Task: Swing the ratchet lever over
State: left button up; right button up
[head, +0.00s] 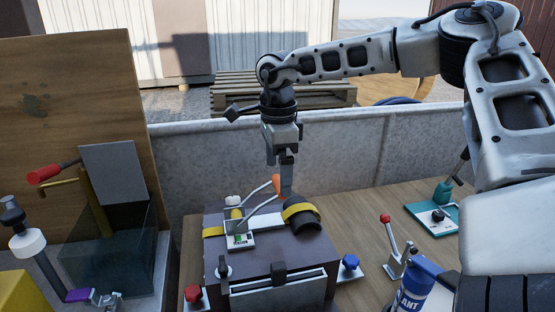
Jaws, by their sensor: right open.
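The ratchet lever (262,199) is a grey metal arm with an orange tip, on top of a dark brown case (270,255). It slants up to the right from a small white base plate (240,240) with a green mark. A yellow strap (213,231) runs across the case top on both sides of it. My right gripper (286,187) points down from above, open, with its fingers close beside the orange tip. I cannot tell whether they touch it. The far finger is partly hidden. My left gripper is not in view.
A red-knobbed toggle clamp (393,245), a blue-and-white can (413,290) and a teal-based fixture (438,215) stand on the right. A glass tank (105,260) is at left. A low grey wall (340,155) runs behind.

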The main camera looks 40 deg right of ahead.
aim_at(277, 182)
notch_tip(277, 182, down, 2)
jog(key=shift+f+b, duration=0.25)
jog(key=shift+b, duration=0.2)
jog(key=shift+f, duration=0.15)
jog(key=shift+w+f+b, duration=0.1)
jog(key=shift+b, duration=0.25)
jog(key=c, duration=0.7)
jog(key=o, duration=0.7)
